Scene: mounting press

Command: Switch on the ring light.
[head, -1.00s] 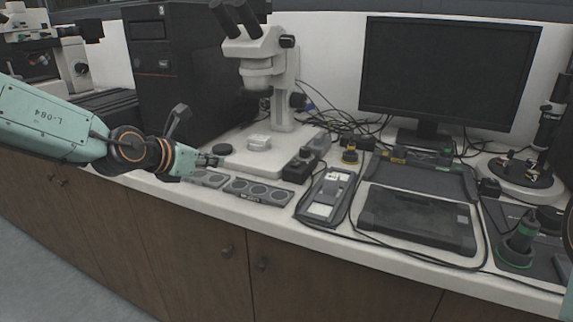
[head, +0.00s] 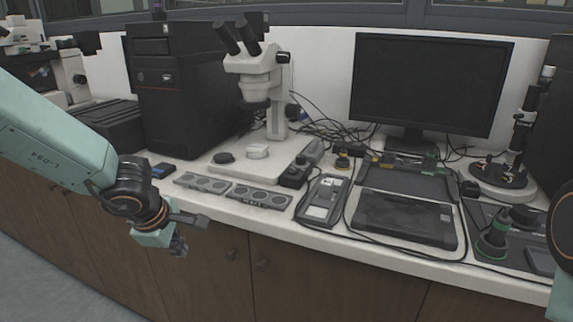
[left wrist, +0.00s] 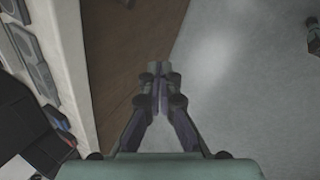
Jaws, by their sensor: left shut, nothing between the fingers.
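A white stereo microscope (head: 255,65) stands on its pale base at the back of the bench. A dark ring (head: 256,104) sits under its head; it may be the ring light, and I see no glow from it. A small black box (head: 297,174) with a knob sits right of the microscope base; whether it is the light's control I cannot tell. My left gripper (head: 181,247) is shut and empty, in front of the bench edge and below the bench top, apart from everything. The left wrist view shows its fingertips together (left wrist: 160,72) over the floor. My right gripper is out of view.
Grey trays with round wells (head: 232,193) lie along the front edge. A handheld meter (head: 323,200), a black flat device (head: 404,219) and a monitor (head: 432,84) stand to the right, with loose cables. A black computer tower (head: 185,95) stands left. The floor before the cabinets is clear.

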